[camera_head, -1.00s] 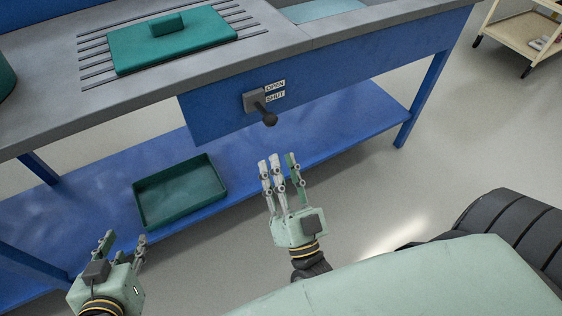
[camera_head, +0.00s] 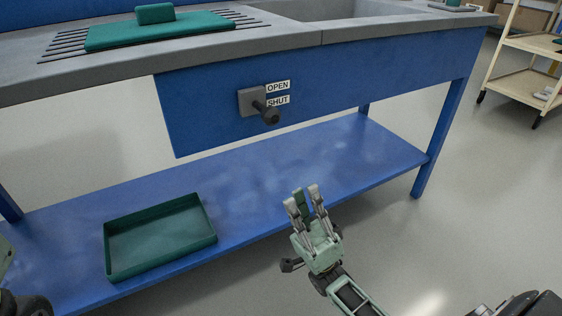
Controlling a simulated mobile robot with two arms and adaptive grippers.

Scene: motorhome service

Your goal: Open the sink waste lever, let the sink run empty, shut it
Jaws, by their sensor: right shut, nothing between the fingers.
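The waste lever (camera_head: 267,112) is a dark handle on a grey plate on the blue front panel. It points down and to the right, beside the SHUT label (camera_head: 278,101); the OPEN label (camera_head: 278,87) is above. The grey sink (camera_head: 318,9) is partly in view at the top; its bottom is hidden, and I see no water in the visible part. My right gripper (camera_head: 306,192) is shut and empty, below and right of the lever, clear of it. A piece of my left gripper (camera_head: 5,256) shows at the left edge, its fingers out of view.
A green tray (camera_head: 160,236) lies on the blue lower shelf (camera_head: 290,178). A green board with a block (camera_head: 155,30) sits on the grooved worktop. The bench leg (camera_head: 440,135) stands right of the lever. A cream trolley (camera_head: 522,78) is at far right.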

